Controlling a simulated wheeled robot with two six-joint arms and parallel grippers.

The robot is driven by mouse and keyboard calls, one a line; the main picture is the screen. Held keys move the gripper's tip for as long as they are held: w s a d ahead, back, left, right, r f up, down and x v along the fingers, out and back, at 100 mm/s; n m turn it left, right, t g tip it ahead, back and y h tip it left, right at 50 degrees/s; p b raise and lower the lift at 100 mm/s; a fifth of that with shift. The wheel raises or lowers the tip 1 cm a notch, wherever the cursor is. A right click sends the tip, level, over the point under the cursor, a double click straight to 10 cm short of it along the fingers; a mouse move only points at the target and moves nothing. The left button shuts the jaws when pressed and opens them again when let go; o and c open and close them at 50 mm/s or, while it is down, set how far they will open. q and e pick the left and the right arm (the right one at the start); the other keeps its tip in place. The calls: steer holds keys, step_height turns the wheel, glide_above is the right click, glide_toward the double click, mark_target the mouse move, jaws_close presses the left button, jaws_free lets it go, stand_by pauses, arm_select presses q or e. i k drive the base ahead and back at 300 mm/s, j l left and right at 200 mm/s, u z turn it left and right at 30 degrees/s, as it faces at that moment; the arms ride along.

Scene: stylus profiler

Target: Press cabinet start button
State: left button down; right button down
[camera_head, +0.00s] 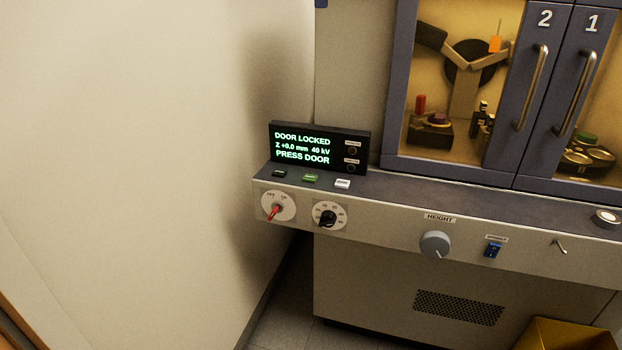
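The cabinet (350,90) stands at the right with a control ledge along its front. Three small buttons sit in a row on the ledge's left end: a dark one (279,173), a green one (310,178) and a white one (342,184). I cannot read labels on them, so which is the start button is not certain. Behind them a black display (318,147) reads "DOOR LOCKED", "Z +0.0 mm 40 kV", "PRESS DOOR". Neither of my grippers is in view.
Doors 2 (533,90) and 1 (580,95) look closed. A wall (130,150) rises at left.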

mark_target(312, 178)
steer(key=i+l+u, duration=0.35)
steer(key=l, duration=0.25)
steer(key=i+l+u, duration=0.2)
steer(key=l+u, duration=0.15)
steer(key=l, duration=0.3)
